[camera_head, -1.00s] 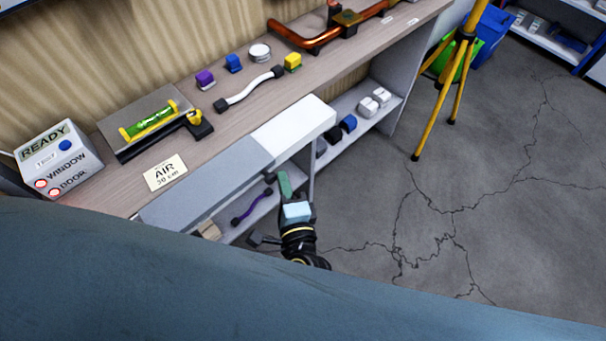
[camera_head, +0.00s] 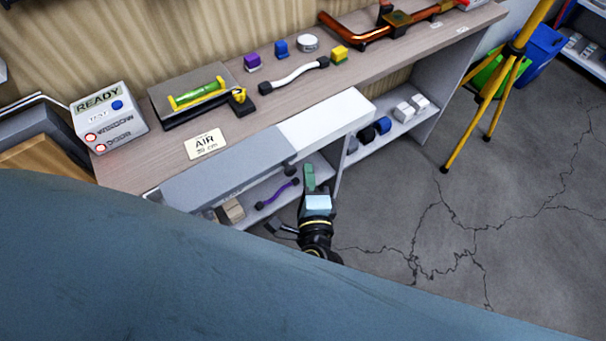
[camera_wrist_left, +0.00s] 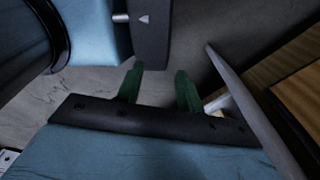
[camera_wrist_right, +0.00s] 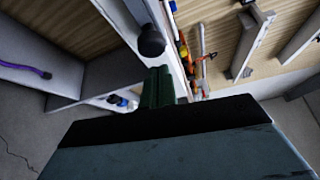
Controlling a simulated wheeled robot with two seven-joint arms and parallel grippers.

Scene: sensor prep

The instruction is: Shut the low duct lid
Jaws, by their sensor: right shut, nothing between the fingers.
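A long grey panel (camera_head: 225,163) runs along the bench's front edge, beside a white panel (camera_head: 325,127); it looks like the low duct lid, but its angle is hard to tell. A black knob (camera_head: 290,170) sits at its lower right end; a black knob also shows close up in the right wrist view (camera_wrist_right: 151,41). My right gripper (camera_head: 309,166) has green fingers shut and empty, just right of the knob, with no clear contact. Its fingertips show below the knob in the right wrist view (camera_wrist_right: 158,72). My left gripper (camera_wrist_left: 160,72) is open and empty, visible only in the left wrist view.
The shelf under the bench holds a purple-handled piece (camera_head: 278,194) and several small blocks. A yellow tripod (camera_head: 515,50) stands right. The cracked floor (camera_head: 400,210) is clear.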

